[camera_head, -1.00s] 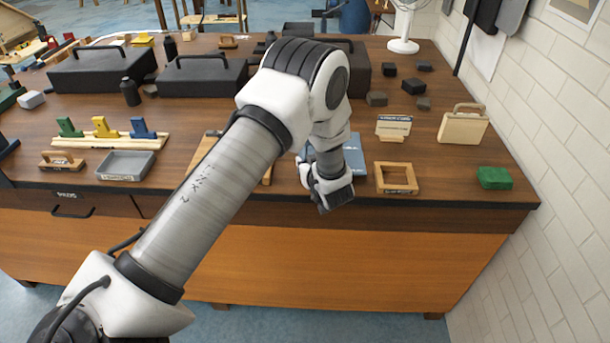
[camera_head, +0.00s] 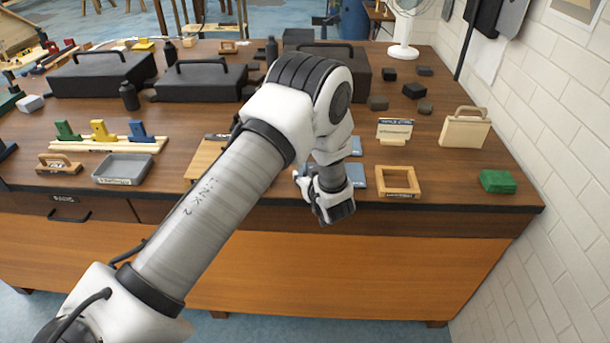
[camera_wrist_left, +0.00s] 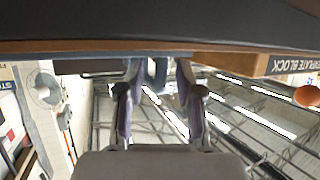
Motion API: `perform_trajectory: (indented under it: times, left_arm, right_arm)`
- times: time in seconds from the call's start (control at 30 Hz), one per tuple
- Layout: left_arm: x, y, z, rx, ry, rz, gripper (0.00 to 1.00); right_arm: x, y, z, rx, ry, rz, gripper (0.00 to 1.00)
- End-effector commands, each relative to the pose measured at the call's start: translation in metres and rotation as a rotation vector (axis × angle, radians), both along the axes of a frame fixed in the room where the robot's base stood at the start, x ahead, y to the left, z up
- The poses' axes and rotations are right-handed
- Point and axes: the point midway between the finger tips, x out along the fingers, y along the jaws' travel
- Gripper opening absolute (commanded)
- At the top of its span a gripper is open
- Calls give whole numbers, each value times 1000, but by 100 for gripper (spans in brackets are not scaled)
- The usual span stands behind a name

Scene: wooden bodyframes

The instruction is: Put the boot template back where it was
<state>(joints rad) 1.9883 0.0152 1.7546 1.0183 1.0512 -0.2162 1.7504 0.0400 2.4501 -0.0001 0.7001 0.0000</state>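No object here is plainly readable as the boot template. Green, yellow and blue boot-like shapes (camera_head: 100,131) stand on a wooden rack at the left. My left gripper (camera_head: 338,213) is at the table's front edge, by a blue flat plate (camera_head: 358,176) that my arm partly hides. In the left wrist view my left gripper (camera_wrist_left: 160,75) has its two fingers apart. A small blue-grey piece (camera_wrist_left: 158,72) shows between them, with gaps on both sides. A wooden frame (camera_head: 397,194) lies just right of the gripper. My right gripper is out of view.
A grey tray (camera_head: 123,182) and a small handled wooden block (camera_head: 59,168) lie at the left front. A green block (camera_head: 497,181) and a handled wooden case (camera_head: 465,129) are at the right. Black toolboxes (camera_head: 200,83) stand behind. The brick wall bounds the right side.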

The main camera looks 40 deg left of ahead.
Motion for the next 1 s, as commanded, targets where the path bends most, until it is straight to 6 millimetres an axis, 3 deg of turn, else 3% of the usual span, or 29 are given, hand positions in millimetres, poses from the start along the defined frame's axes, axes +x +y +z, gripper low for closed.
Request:
perform_trajectory:
  times: [0.4, 0.57, 0.67, 0.77, 0.8, 0.87, 0.9, 1.0]
  left_arm:
    - [-51, -72, 36, 5, -1, -5, 36]
    - [-64, -85, 40, 1, 10, -8, 36]
    - [-79, -84, 8, -17, 113, -74, 36]
    - [-122, -86, -63, -85, 352, -239, 36]
    - [-151, -91, -95, -134, 469, -320, 36]
    - [-201, -102, -137, -223, 641, -442, 36]
    - [-236, -111, -158, -288, 743, -517, 36]
    - [-315, -134, -187, -446, 943, -671, 36]
  right_arm:
    - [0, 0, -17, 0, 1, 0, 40]
    - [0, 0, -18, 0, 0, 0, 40]
    - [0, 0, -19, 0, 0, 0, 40]
    - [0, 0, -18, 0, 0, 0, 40]
    - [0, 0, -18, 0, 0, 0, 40]
    - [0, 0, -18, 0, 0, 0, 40]
    - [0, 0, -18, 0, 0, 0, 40]
    - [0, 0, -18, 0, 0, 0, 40]
